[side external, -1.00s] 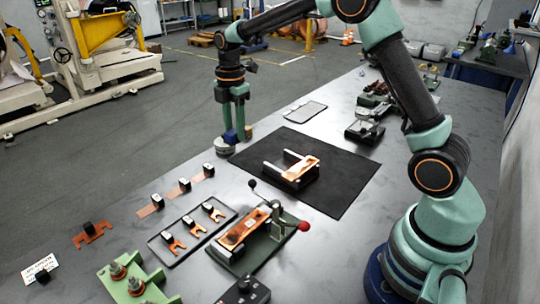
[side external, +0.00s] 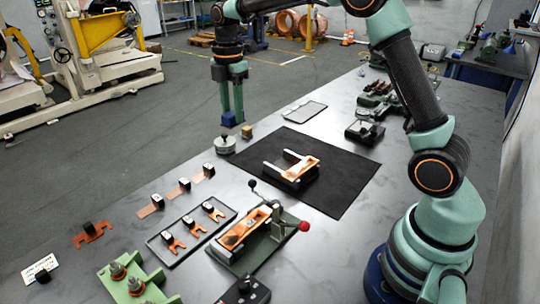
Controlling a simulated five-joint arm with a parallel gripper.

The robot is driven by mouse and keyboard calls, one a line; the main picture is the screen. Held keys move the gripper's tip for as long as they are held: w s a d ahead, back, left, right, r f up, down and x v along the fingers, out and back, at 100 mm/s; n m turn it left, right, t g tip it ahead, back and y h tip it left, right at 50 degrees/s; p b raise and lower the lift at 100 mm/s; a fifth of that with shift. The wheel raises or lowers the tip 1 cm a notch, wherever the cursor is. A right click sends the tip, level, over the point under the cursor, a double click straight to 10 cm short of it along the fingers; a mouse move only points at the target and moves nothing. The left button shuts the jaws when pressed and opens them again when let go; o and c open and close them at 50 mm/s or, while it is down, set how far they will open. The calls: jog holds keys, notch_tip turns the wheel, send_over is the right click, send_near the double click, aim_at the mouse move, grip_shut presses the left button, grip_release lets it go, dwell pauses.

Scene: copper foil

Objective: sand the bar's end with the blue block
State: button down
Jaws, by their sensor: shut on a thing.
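My gripper (side external: 229,116) points down above the far left edge of the table. It is shut on the blue block (side external: 228,119), which hangs between the fingertips, clear of the table. A copper bar (side external: 303,166) lies in a dark holder (side external: 270,168) with pale arms on the black mat (side external: 345,180), to the right of and nearer than my gripper. Another copper piece (side external: 236,237) sits in a green fixture (side external: 229,256) with a red-knobbed lever. I cannot tell from this view which copper end is the bar's end.
A round metal weight (side external: 225,146) and a small brass block (side external: 247,132) stand below my gripper. A tray (side external: 162,245) holds several copper forks. More copper strips (side external: 181,187) lie behind it. A flat grey plate (side external: 304,111) lies beyond the mat.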

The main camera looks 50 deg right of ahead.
jog(key=s+a+f+n, duration=0.3)
jog(key=s+a+n, duration=0.15)
jog(key=a, duration=0.35)
jog(key=n, duration=0.4)
send_over(241, 231)
notch_tip(241, 231, down, 5)
jog(key=shift+f, duration=2.9)
notch_tip(241, 231, down, 2)
jog(key=shift+w+a+f, duration=0.1)
jog(key=shift+a, duration=2.65)
jog(key=shift+d, duration=2.8)
notch_tip(241, 231, up, 8)
jog(key=shift+a, duration=0.1)
